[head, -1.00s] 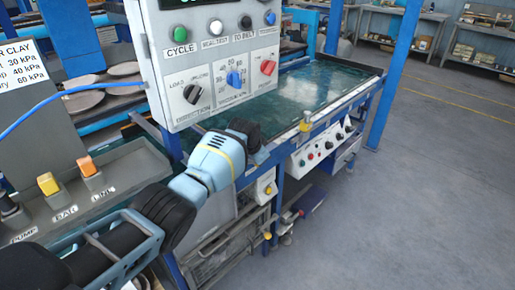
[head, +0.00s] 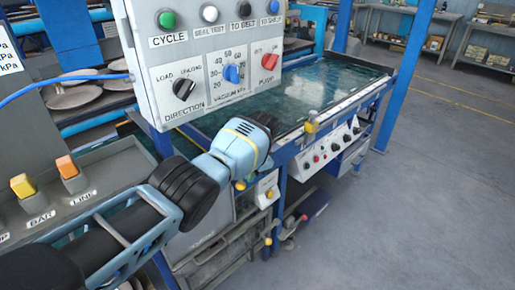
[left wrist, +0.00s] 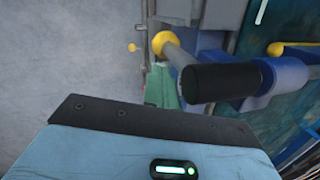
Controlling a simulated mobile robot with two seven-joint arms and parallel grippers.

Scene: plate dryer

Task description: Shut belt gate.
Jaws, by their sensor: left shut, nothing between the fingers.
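The dark green belt bed (head: 335,80) stretches away behind the control panel in the head view, with a pale rail (head: 345,107) along its front edge. A yellow fitting (head: 311,127) stands at that rail. I cannot tell which part is the gate. My left gripper (head: 268,122) is shut and empty, just below the panel and near the rail's near end; its fingertips are hard to make out. The left wrist view shows its blue body close up, with a black cylindrical grip (left wrist: 222,82) and a yellow ball-ended rod (left wrist: 164,43) beyond. My right gripper is not in view.
The control panel (head: 207,64) with knobs and buttons hangs close above my left arm. A switch console (head: 70,185) is at the left. A lower control box (head: 330,147) sits under the belt bed. Open floor (head: 430,200) lies to the right.

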